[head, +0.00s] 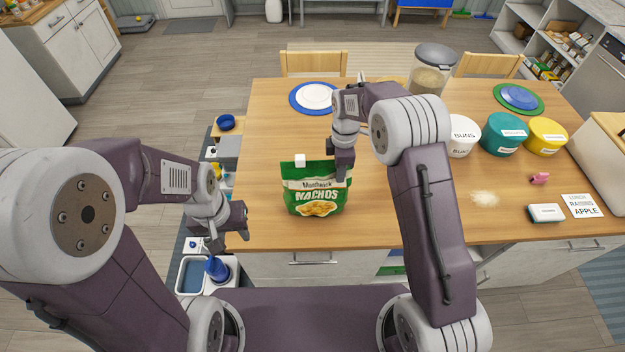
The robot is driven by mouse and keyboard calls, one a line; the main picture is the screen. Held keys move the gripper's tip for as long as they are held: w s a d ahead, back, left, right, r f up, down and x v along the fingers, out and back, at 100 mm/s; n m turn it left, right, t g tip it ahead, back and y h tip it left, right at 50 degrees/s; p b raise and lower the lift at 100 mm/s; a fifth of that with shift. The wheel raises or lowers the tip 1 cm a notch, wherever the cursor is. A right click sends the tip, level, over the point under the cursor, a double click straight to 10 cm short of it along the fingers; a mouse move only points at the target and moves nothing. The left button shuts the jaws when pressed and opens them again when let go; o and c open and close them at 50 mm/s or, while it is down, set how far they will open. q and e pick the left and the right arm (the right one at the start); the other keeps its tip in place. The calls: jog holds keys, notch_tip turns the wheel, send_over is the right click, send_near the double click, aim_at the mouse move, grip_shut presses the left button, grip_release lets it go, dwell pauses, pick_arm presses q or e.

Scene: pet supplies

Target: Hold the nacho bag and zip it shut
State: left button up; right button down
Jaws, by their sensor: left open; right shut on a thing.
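The nacho bag (316,196) stands upright on the wooden table near its front edge. It is green with a white band and a picture of chips. A small white slider (300,160) shows at the left part of its top edge. My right gripper (342,172) is shut on the bag at its upper right corner, and its fingers hide that corner. My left gripper (236,228) is open and empty, to the left of the bag and apart from it, by the table's front left corner.
The wooden table (400,215) is clear around the bag. A blue plate (296,100) with a white one lies behind it. White, teal (503,135) and yellow (546,137) tubs stand at right. A pink item (540,178), spilled grains (484,198) and a label card (582,206) lie nearby.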

pick_arm(q)
jog(key=s+n, duration=0.1)
jog(key=n, duration=0.1)
notch_tip(320, 180, up, 13)
jog(key=n+g+h, duration=0.1)
jog(key=n+h, duration=0.3)
jog(key=n, duration=1.1)
send_over(298, 158)
jog(key=a, duration=0.5)
jog(key=x, duration=1.2)
jog(key=shift+d+r, duration=0.15)
jog(key=shift+d, duration=0.2)
grip_shut()
jog(key=shift+s, duration=0.1)
